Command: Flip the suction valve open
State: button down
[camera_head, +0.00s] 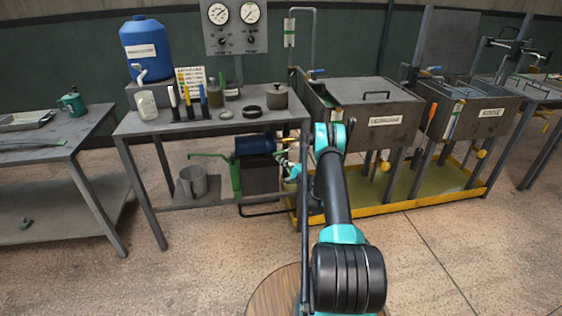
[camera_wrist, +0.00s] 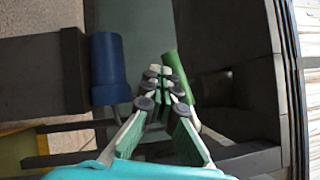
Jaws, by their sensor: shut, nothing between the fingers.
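A blue pump motor (camera_head: 256,144) sits on a dark block under the middle bench. Green piping (camera_head: 236,178) rises at its left, with a green bar (camera_head: 205,155) reaching left from the top. I cannot tell for sure which part is the suction valve. My gripper (camera_head: 291,171) is low at the right of the pump, partly hidden by the bench leg and my arm. In the wrist view my gripper (camera_wrist: 160,74) is shut and empty, its tips close beside a green tube (camera_wrist: 178,75); contact is unclear. A blue cylinder (camera_wrist: 108,68) is at its left.
The bench (camera_head: 215,124) above the pump holds a blue jug (camera_head: 147,50), markers and jars. Grey tanks (camera_head: 375,118) in a yellow-edged tray (camera_head: 400,206) stand at the right.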

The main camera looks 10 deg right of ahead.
jog(key=shift+r, duration=0.1)
jog(key=r, duration=0.5)
jog(key=shift+w+r, duration=0.2)
jog(key=shift+w, duration=0.05)
jog(key=c, duration=1)
grip_release()
notch_tip(320, 180, up, 4)
jog(key=shift+s+f, duration=0.15)
jog(key=shift+o, duration=0.5)
jog(key=shift+s+r, duration=0.1)
jog(key=shift+r, duration=0.4)
jog(key=shift+f, duration=0.1)
jog(key=shift+c, duration=0.4)
